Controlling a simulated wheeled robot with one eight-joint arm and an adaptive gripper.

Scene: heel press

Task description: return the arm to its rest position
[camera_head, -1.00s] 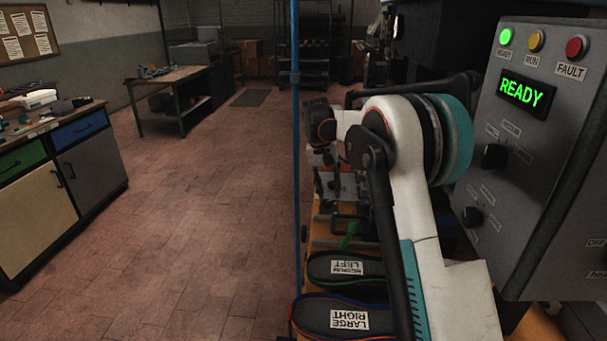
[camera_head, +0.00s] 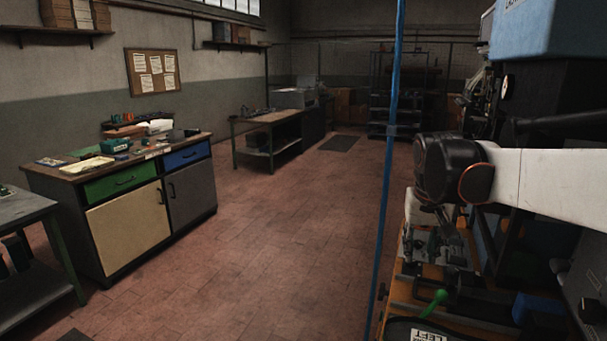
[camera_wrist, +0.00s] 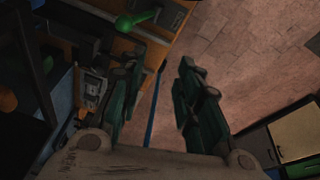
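My arm (camera_head: 560,182) reaches in from the right edge of the head view, over the orange press bench (camera_head: 400,292). The gripper cannot be made out clearly in the head view. In the wrist view my gripper (camera_wrist: 160,85) has its two dark green fingers spread apart, with nothing between them. Bare floor and a thin blue pole show in the gap. The green-knobbed lever (camera_head: 432,303) stands on the bench below the arm; its knob also shows in the wrist view (camera_wrist: 125,22), apart from the fingers.
A vertical blue pole (camera_head: 391,130) stands just left of the bench. An insole labelled LEFT (camera_head: 425,332) shows at the bottom edge. A cabinet (camera_head: 130,228) and a grey table (camera_head: 25,208) stand at left. The tiled floor (camera_head: 270,240) between is clear.

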